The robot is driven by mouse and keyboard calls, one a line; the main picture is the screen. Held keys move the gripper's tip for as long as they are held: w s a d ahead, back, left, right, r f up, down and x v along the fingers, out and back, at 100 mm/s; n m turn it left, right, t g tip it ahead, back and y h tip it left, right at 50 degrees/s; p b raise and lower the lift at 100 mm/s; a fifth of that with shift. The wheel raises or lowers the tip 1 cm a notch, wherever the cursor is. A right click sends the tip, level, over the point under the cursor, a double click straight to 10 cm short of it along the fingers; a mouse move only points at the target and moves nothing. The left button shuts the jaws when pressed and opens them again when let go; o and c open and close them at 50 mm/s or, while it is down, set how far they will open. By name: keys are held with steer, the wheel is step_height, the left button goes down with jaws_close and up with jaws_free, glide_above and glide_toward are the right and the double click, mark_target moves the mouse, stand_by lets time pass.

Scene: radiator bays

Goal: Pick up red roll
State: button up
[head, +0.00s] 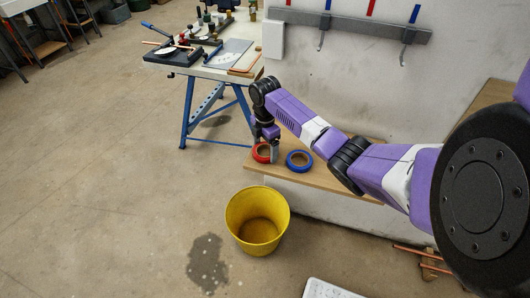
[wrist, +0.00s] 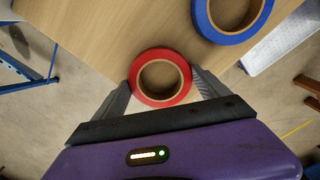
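The red roll (head: 261,153) is a ring of red tape with a brown core, lying flat on the wooden shelf (head: 318,182) near its left end. In the wrist view the red roll (wrist: 136,88) sits between the two fingers of my gripper (wrist: 162,82). The fingertips are at its left and right sides, with no clear gap on either side. Whether they press on it I cannot tell. In the head view my gripper (head: 270,146) points down at the roll and hides part of it.
A blue roll (head: 299,168) lies on the shelf just right of the red one; it also shows in the wrist view (wrist: 232,38). A yellow bucket (head: 238,228) stands on the floor in front. A workbench with blue legs (head: 188,112) stands behind left.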

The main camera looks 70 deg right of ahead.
steer(key=c, duration=0.8)
steer(key=shift+o, duration=0.2)
steer(key=shift+r, duration=0.15)
